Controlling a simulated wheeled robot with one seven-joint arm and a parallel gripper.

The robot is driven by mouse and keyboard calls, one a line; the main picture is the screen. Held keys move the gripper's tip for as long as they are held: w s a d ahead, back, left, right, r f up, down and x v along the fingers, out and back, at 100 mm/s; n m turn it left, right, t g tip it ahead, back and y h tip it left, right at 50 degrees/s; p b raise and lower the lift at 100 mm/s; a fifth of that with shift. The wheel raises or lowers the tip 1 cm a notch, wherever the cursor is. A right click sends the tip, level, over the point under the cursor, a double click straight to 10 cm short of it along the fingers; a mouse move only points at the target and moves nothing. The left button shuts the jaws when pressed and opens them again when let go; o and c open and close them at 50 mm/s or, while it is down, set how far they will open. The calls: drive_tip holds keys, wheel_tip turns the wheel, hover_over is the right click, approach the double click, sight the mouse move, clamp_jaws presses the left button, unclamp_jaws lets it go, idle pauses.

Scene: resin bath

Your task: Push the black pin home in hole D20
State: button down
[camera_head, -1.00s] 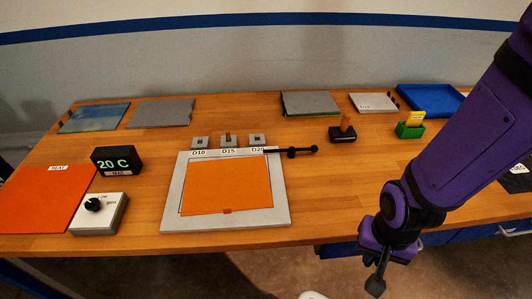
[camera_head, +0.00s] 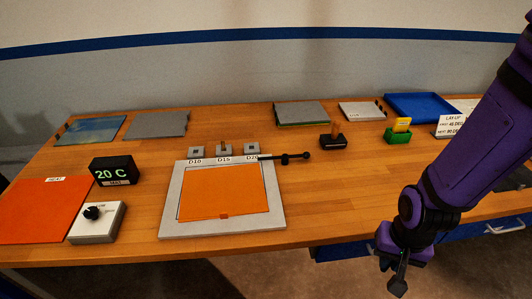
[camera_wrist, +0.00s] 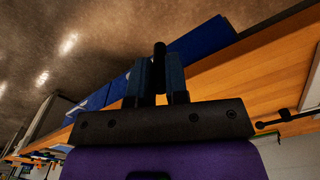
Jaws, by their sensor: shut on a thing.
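In the wrist view a black pin-like rod (camera_wrist: 159,50) stands between the two fingers of my gripper (camera_wrist: 160,75), which is shut on it. It looks like the black pin. In the head view my gripper (camera_head: 400,272) hangs pointing down at the lower right, in front of the bench and well away from hole D20. The block of hole D20 (camera_head: 252,149) is at the back right of the grey mould frame (camera_head: 278,215). The inside of the hole is too small to make out.
A thin black rod with a knob (camera_head: 307,155) reaches right from beside D20. A brown peg stands at D15 (camera_head: 224,149). D10 (camera_head: 196,151) is at left. A black block with a brown handle (camera_head: 333,141) and a green holder (camera_head: 397,136) stand right. The bench's front right is clear.

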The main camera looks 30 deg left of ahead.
drive_tip(key=w+d+f, duration=0.2)
drive_tip(key=w+d, duration=0.9)
drive_tip(key=w, duration=0.1)
drive_tip(key=w+d+f+m, duration=0.1)
drive_tip(key=w+d+f, duration=0.2)
drive_tip(key=w+d, duration=0.7)
drive_tip(key=w, duration=0.3)
drive_tip(key=shift+w+d+f, duration=0.15)
drive_tip(key=shift+d+f, duration=0.1)
drive_tip(key=shift+d, duration=0.1)
